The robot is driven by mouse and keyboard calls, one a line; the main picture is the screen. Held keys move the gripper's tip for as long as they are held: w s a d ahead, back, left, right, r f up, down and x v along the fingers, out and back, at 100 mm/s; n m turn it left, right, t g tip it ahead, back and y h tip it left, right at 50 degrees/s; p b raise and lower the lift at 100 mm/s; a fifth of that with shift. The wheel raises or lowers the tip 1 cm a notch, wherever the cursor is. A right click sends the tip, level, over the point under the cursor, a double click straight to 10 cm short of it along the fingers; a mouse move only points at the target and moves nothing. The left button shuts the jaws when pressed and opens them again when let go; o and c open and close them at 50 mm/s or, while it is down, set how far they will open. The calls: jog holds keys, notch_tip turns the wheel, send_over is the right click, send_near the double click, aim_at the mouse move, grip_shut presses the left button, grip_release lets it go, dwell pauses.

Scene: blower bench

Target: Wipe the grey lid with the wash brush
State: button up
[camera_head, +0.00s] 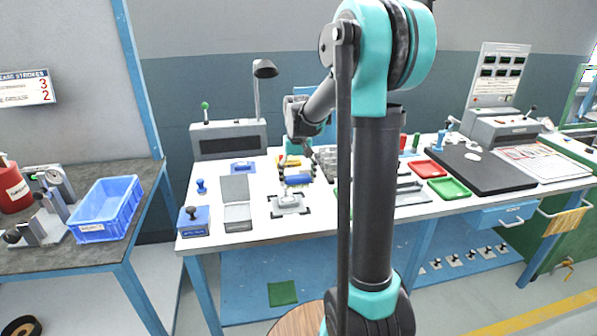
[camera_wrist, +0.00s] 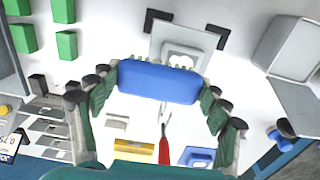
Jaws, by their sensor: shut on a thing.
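The wash brush (camera_wrist: 160,82) has a blue block body with a row of pale bristles along its upper edge in the wrist view. My gripper (camera_wrist: 160,97) is shut on it, one finger at each end. In the head view, the blue brush (camera_head: 298,180) hangs below my wrist. The grey lid (camera_wrist: 163,40) appears as a flat light-grey plate with a raised rounded shape, between dark corner brackets; it also shows in the head view (camera_head: 289,205). The brush overlaps its near edge in the wrist view. I cannot tell whether the bristles touch it.
An open grey case (camera_wrist: 287,47) lies beside the lid. A blue box (camera_head: 194,221), a blue stamp (camera_head: 201,186) and a lamp (camera_head: 264,70) stand to the left. Trays (camera_head: 449,188) are right.

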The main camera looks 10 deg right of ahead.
jog(key=shift+r, duration=1.7)
